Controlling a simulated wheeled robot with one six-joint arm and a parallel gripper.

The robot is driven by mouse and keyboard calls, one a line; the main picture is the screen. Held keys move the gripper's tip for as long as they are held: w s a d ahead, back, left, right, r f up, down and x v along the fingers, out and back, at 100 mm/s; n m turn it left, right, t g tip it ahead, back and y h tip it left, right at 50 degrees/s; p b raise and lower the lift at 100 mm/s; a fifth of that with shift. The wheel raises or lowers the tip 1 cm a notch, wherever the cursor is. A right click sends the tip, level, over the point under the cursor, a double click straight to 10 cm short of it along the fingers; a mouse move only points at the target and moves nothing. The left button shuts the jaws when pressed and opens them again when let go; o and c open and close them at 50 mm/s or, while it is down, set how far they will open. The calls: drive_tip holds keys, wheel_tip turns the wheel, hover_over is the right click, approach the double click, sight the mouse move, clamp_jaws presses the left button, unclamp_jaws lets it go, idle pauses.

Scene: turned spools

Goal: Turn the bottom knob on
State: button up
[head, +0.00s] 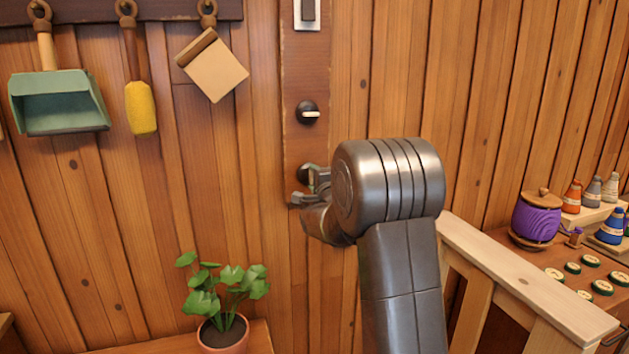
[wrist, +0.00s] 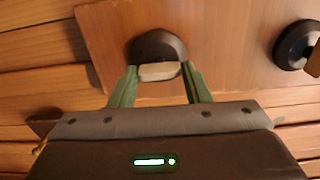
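The bottom knob (head: 305,172) is a dark round knob low on the brown wall board, mostly hidden behind my gripper in the head view. In the wrist view the bottom knob (wrist: 158,46) shows its dark base and a pale bar lying crosswise in the picture. My gripper (head: 307,189) is at this knob. In the wrist view the two green fingers of my gripper (wrist: 160,72) stand one at each end of the pale bar and appear to touch it. The bar's angle on the board is hidden in the head view.
A second knob (head: 308,112) with a pale bar sits above, and a switch (head: 308,12) is at the top. A potted plant (head: 225,325) stands below left. A wooden rail (head: 520,275) and a purple spool pot (head: 537,217) are at right. Tools hang at upper left.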

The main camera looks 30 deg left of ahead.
drive_tip(key=o, duration=0.3)
drive_tip(key=shift+d, duration=0.1)
drive_tip(key=b+v, duration=0.2)
drive_tip(key=v, duration=1.1)
drive_tip(key=shift+s+d, duration=0.25)
drive_tip(key=shift+w+a, duration=0.1)
drive_tip(key=p+x, duration=0.2)
drive_tip(key=x, duration=1.1)
drive_tip(key=shift+w+a, duration=0.15)
drive_tip(key=shift+a, duration=0.1)
